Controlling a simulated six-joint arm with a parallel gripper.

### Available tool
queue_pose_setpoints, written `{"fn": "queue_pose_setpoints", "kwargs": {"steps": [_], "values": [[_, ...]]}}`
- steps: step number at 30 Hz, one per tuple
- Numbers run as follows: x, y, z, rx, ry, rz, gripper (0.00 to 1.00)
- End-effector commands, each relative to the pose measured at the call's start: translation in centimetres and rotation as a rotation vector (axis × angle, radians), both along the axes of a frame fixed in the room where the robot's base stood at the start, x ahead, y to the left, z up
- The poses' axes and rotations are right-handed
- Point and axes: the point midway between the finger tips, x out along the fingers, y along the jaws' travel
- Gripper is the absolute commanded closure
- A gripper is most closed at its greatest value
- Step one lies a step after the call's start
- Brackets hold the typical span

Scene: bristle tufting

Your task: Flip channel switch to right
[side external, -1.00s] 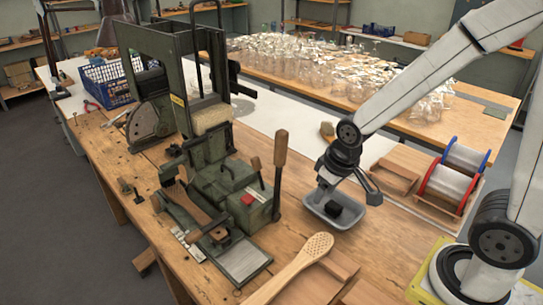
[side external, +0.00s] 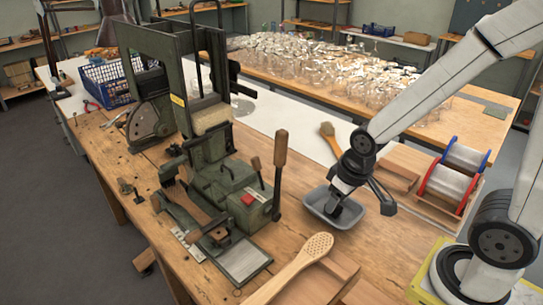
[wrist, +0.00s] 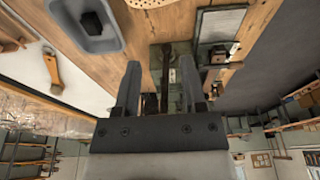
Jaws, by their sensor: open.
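The green tufting machine (side external: 205,180) stands on the wooden bench at left centre in the side view. Its control box carries a red button (side external: 248,199), a small dark lever (side external: 257,170) and a taller lever with a wooden handle (side external: 280,160). I cannot tell which part is the channel switch or which way it is set. My gripper (side external: 362,202) is to the right of the machine, in front of or above the grey tray, and touches no lever that I can see. In the wrist view my gripper (wrist: 161,70) is open and empty, with part of the machine (wrist: 178,65) behind its fingers.
The grey tray (side external: 316,209) holds a black block, seen in the wrist view (wrist: 92,23). A perforated wooden paddle (side external: 300,265) lies in front. A brush (side external: 328,131) lies behind, and wire spools (side external: 452,184) stand at right. Bare bench lies between machine and tray.

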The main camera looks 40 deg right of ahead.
Motion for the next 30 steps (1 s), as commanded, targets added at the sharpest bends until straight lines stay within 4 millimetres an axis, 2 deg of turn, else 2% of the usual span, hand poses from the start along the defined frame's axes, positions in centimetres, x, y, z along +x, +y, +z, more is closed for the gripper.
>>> {"fn": "queue_pose_setpoints", "kwargs": {"steps": [14,19,25,30], "values": [[0.0,0.0,0.0,0.000,0.000,0.000,0.47],[0.1,0.0,0.0,-0.001,0.002,-0.001,0.98],[1.0,0.2,-0.2,-0.012,0.020,-0.009,1.00],[2.5,0.5,-0.6,-0.041,0.050,-0.028,1.00]]}}
